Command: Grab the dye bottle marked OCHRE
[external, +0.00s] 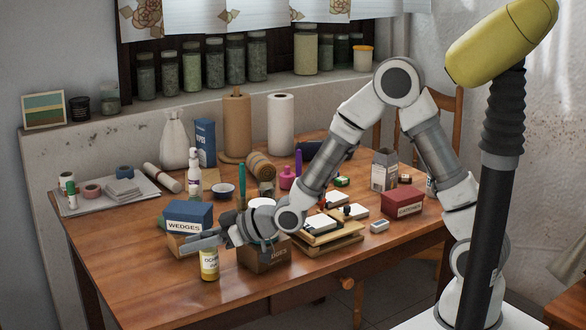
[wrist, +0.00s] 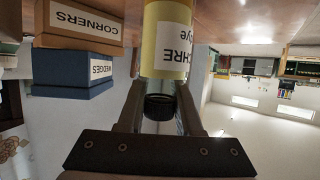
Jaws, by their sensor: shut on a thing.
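The dye bottle (external: 209,266) is a yellow bottle with a pale label, upright near the front of the wooden table. In the wrist view the bottle (wrist: 164,50) appears upside down, its label reading OCHRE, with a black cap. My gripper (external: 207,241) reaches in from the right at the bottle's top. In the wrist view my gripper (wrist: 160,95) has a finger on each side of the bottle's cap end and is shut on it. The cap is hidden by the fingers in the external view. I cannot tell whether the bottle's base touches the table.
A blue WEDGES box (external: 187,216) sits on a brown box behind the bottle; the wrist view shows the brown one marked CORNERS (wrist: 83,22). Another brown box (external: 266,257) stands just right, under my arm. The table's front left is clear.

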